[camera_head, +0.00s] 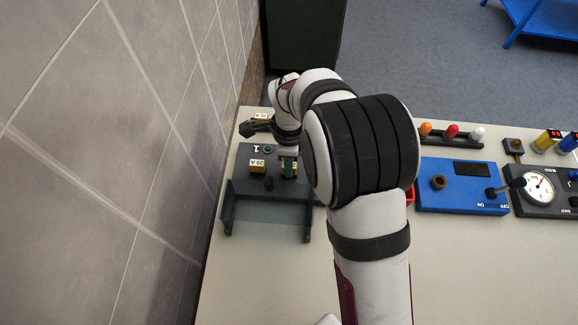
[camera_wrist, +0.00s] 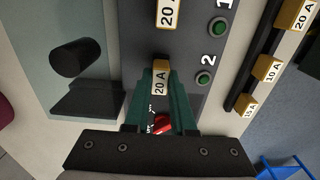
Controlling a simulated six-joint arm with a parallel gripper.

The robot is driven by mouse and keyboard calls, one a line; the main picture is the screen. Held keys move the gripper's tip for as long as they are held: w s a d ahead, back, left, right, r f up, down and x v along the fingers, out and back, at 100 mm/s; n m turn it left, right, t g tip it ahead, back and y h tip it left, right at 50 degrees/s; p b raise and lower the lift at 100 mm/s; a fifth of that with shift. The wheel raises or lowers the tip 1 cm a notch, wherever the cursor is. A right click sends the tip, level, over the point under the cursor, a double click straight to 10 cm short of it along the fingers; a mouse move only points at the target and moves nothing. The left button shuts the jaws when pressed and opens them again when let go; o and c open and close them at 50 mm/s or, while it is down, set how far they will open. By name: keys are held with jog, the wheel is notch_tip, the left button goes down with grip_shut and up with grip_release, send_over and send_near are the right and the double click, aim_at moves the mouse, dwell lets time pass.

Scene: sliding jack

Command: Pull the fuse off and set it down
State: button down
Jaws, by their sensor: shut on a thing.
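The fuse (camera_wrist: 160,82), tan with a white "20 A" label, is at the dark panel (camera_wrist: 200,95) beside the green button (camera_wrist: 204,78) marked 2. My gripper (camera_wrist: 162,85) has its green fingers shut on this fuse, one on each side. I cannot tell whether the fuse still sits in its socket. Another 20 A fuse (camera_wrist: 167,13) is beside the button (camera_wrist: 219,27) marked 1; it also shows in the head view (camera_head: 257,164). In the head view my gripper (camera_head: 288,166) is over the panel's right part, and my arm hides some of the panel.
A dark rack (camera_wrist: 257,75) of spare fuses lies beyond the panel. A grey cover with a black knob (camera_wrist: 75,58) is on the panel's near side. The tiled wall (camera_head: 110,150) is close at left. A blue box (camera_head: 460,190) stands at right. The table's front (camera_head: 270,280) is clear.

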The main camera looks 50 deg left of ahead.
jog(key=shift+r, duration=0.7)
dwell(0.5)
jog(key=shift+r, duration=1.1)
jog(key=shift+w, duration=0.1)
jog(key=w+d+r, duration=0.2)
jog(key=w+d, duration=0.7)
jog(key=d, duration=0.5)
jog(key=w+d+r, duration=0.3)
jog(key=w+d, duration=0.5)
jog(key=d, duration=0.6)
jog(key=a+f, duration=0.2)
jog(key=a, duration=0.1)
jog(key=a+f, duration=0.2)
jog(key=a, duration=0.1)
jog(key=a+f, duration=0.2)
jog(key=a, duration=0.2)
jog(key=shift+w+f, duration=0.25)
jog(key=shift+f, duration=0.15)
jog(key=f, duration=0.2)
jog(key=a+f, duration=0.1)
jog(key=shift+f, duration=0.75)
